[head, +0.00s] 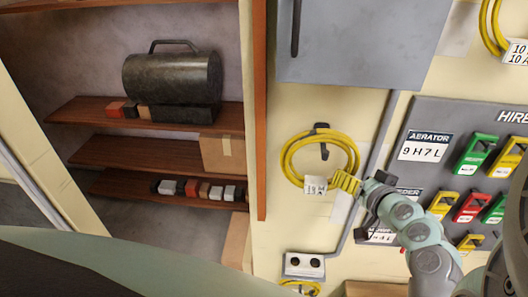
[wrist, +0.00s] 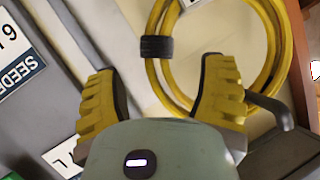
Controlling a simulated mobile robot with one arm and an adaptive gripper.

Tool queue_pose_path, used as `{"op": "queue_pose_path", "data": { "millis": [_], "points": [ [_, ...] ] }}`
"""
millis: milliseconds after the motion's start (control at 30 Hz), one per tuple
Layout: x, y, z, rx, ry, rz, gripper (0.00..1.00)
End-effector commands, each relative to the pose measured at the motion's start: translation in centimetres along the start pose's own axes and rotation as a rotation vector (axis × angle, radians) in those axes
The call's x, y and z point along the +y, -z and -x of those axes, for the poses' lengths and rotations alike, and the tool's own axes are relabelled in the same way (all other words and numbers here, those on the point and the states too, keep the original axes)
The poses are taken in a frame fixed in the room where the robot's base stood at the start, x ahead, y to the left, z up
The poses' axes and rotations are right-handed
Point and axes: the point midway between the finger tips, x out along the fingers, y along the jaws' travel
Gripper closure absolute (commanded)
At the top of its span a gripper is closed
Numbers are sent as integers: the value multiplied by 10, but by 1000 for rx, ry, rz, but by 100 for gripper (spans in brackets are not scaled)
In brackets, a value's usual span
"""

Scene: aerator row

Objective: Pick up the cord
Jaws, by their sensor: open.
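A coiled yellow cord (head: 286,160) hangs on a black hook (head: 322,133) on the cream wall, with a white tag (head: 315,186) at its lower side. In the wrist view the cord (wrist: 285,50) fills the upper right, with a black strap (wrist: 157,47) around its strands. My gripper (head: 346,183) has yellow ridged fingers and overlaps the coil's lower right in the head view. In the wrist view my gripper (wrist: 160,80) is open, with part of the coil showing beyond and between the fingers. Nothing is gripped. Contact with the cord cannot be told.
A grey board (head: 430,115) with an AERATOR label and coloured tags is at the right. A grey box (head: 350,45) is above the coil and a socket (head: 304,265) below. Another yellow cord (head: 486,20) hangs upper right. Wooden shelves (head: 140,153) are at left.

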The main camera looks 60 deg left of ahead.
Motion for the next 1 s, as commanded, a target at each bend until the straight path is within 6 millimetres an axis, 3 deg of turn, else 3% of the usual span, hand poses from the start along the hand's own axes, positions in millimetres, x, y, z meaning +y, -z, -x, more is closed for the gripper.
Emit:
{"op": "queue_pose_path", "data": {
  "millis": [500,900,1000],
  "points": [
    [-2,0,-38,-5,6,0,30],
    [-1,-1,-42,-3,5,2,27],
    [-1,-1,-42,-3,5,2,37]
  ]
}}
